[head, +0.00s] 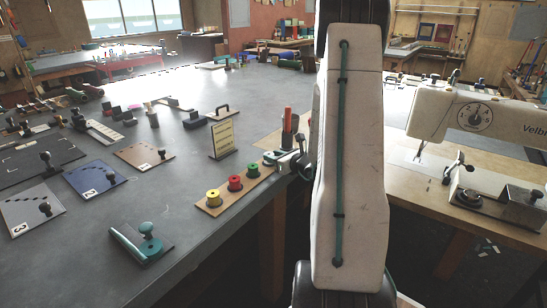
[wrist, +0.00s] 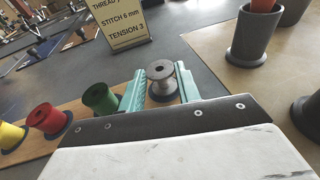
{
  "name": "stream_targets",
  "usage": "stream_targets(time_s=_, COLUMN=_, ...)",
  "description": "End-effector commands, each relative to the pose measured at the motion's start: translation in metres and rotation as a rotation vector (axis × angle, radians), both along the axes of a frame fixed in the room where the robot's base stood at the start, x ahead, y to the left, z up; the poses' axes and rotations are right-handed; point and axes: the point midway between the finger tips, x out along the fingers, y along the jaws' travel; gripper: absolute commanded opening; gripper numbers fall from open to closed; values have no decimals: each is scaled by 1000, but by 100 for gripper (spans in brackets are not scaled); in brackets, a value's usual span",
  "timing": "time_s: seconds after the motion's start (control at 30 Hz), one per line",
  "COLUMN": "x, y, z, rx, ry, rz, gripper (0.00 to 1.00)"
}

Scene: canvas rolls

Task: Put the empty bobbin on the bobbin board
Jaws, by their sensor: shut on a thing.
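The bobbin board (head: 222,203) is a narrow wooden strip near the table's edge. It carries a yellow spool (head: 213,198), a red spool (head: 235,183) and a green spool (head: 253,171) in a row. In the wrist view, the green spool (wrist: 100,98) is just left of my gripper (wrist: 160,86). The teal fingers are shut on the empty bobbin (wrist: 161,72), a bare grey metal spool standing roughly upright. A dark blue disc shows under it, past the board's green end. I cannot tell if it touches.
A sign card (wrist: 121,24) stands behind the board. A grey cup (wrist: 254,40) with a red thing in it stands to the right. Numbered plates (head: 95,178) and a teal-knobbed block (head: 145,243) lie left of the board. A sewing machine (head: 480,120) stands on the right table.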

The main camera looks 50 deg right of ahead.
Motion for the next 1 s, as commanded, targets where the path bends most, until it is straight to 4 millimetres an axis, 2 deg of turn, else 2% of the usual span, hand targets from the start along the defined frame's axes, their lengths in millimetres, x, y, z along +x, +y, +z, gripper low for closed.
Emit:
stream_targets(time_s=0.2, x=0, y=1, z=-3, rx=1, ry=1, rz=2, gripper=11)
stream_targets(time_s=0.23, x=1, y=1, z=-3, rx=1, ry=1, rz=2, gripper=38)
stream_targets(time_s=0.3, x=1, y=2, z=-3, rx=1, ry=1, rz=2, gripper=55)
stream_targets(time_s=0.67, x=0, y=2, z=1, rx=-1, ry=0, rz=2, gripper=55)
stream_targets(time_s=0.77, x=-14, y=3, z=3, rx=1, ry=1, rz=-1, gripper=55)
stream_targets(time_s=1.0, x=-64, y=8, z=14, rx=0, ry=1, rz=-3, gripper=55)
